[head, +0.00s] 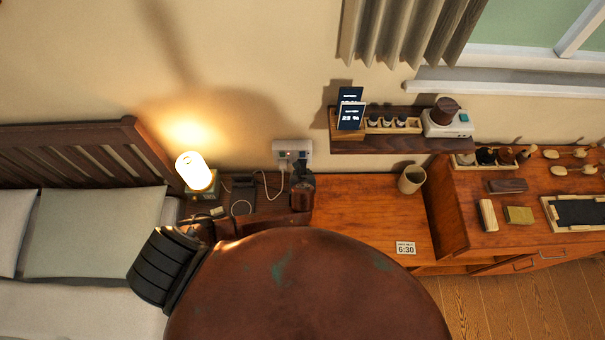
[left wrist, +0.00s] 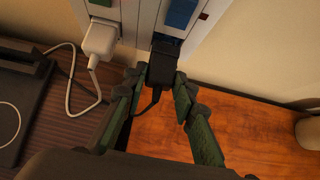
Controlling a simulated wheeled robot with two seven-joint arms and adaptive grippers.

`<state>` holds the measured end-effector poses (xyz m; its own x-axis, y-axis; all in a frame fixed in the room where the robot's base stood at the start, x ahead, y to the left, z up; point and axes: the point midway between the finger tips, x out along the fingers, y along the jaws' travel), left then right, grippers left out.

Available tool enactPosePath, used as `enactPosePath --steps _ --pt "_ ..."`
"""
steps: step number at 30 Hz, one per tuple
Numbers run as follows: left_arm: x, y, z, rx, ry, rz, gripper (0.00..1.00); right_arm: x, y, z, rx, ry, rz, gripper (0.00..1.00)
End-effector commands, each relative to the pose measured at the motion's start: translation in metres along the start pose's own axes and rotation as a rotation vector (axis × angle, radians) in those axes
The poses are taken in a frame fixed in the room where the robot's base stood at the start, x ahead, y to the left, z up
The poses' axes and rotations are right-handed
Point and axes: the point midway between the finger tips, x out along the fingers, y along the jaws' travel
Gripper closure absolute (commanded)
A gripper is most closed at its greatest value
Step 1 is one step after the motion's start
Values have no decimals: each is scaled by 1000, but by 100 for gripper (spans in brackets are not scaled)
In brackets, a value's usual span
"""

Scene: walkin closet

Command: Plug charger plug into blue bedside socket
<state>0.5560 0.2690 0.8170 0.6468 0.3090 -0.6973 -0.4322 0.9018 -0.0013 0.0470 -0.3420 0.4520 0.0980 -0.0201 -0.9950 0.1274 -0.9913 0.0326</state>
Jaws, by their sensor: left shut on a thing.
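The wall socket panel (head: 292,147) is white and sits on the wall above the dark bedside top. In the left wrist view, a blue socket area (left wrist: 181,12) shows at its upper right. My left gripper (left wrist: 160,78) has green fingers on either side of a black charger plug (left wrist: 164,60) and is shut on it. The plug's far end meets the panel's face just below the blue area; whether its pins are in is hidden. Its black cord (left wrist: 150,103) hangs toward me. In the head view, the gripper (head: 302,185) is small and partly shadowed. My right gripper is not in view.
A white plug (left wrist: 101,39) with a white cable sits in the panel left of the black one. A lit lamp (head: 193,175) and a dark charging pad (left wrist: 22,95) are to the left. A cup (head: 411,179) stands right. The orange wooden top (head: 365,215) is mostly clear.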

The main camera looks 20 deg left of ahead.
Motion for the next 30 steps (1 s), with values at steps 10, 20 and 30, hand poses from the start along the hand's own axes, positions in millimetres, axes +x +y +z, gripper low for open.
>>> enactPosePath --steps 10,20,30 --pt "3 0 4 0 0 0 100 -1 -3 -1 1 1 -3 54" --pt "6 0 6 0 0 1 100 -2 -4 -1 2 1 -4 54" --pt "6 0 6 0 0 1 100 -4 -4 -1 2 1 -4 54"
